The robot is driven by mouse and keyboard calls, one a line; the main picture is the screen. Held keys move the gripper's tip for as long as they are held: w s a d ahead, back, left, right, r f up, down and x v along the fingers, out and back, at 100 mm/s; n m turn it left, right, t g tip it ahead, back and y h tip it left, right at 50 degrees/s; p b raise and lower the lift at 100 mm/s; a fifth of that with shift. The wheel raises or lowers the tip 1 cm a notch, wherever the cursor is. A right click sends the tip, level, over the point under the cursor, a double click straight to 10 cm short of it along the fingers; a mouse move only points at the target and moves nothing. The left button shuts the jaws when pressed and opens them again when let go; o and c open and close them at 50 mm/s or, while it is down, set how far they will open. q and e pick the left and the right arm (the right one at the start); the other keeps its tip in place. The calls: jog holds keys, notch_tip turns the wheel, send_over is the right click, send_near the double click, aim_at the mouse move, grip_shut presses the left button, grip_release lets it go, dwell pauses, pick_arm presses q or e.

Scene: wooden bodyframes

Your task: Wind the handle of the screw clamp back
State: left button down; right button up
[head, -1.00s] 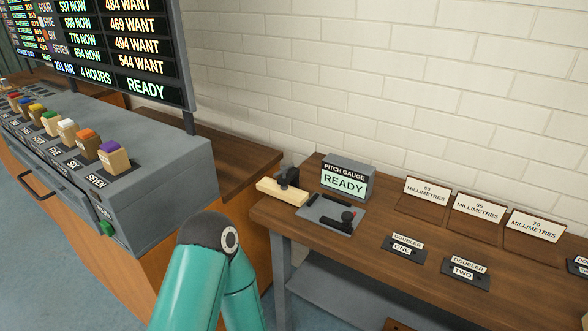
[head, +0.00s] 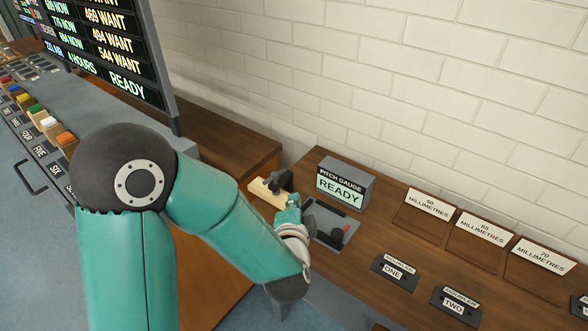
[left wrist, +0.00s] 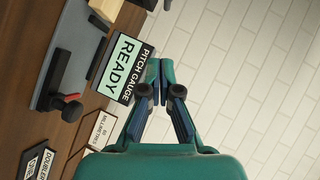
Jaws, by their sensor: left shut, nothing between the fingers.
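A grey plate (head: 322,211) lies on the bench in front of the pitch gauge, with a dark bar and a round black knob (head: 337,234) with a red part. The plate also shows in the left wrist view (left wrist: 78,40), with the knob (left wrist: 72,111). Left of it, a pale wooden block (head: 266,194) carries a black clamp-like fitting (head: 282,180); which of these is the screw clamp's handle I cannot tell. My left gripper is shut and empty, its fingertips together in the left wrist view (left wrist: 159,72), apart from these things. My right gripper is out of view.
The pitch gauge box (head: 345,184) reading READY stands behind the plate. Millimetre signs (head: 429,204) and the doubler plates ONE (head: 395,272) and TWO (head: 455,305) are to the right. A grey console (head: 110,105) with coloured blocks is at left, before a white brick wall.

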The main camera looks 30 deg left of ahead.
pick_arm(q)
jog(key=p, duration=0.2)
send_near(285, 170)
jog(key=w, duration=0.2)
jog(key=w+d, duration=0.1)
jog(key=w, duration=0.1)
jog(key=shift+f, duration=0.1)
jog(key=a, duration=0.1)
jog(key=w+a+f, duration=0.1)
jog(key=a, duration=0.1)
jog(key=shift+w+f, duration=0.1)
jog(key=shift+f, duration=0.1)
jog(key=shift+w+a+f, duration=0.1)
jog(key=shift+a+f, duration=0.1)
jog(key=shift+a, duration=0.2)
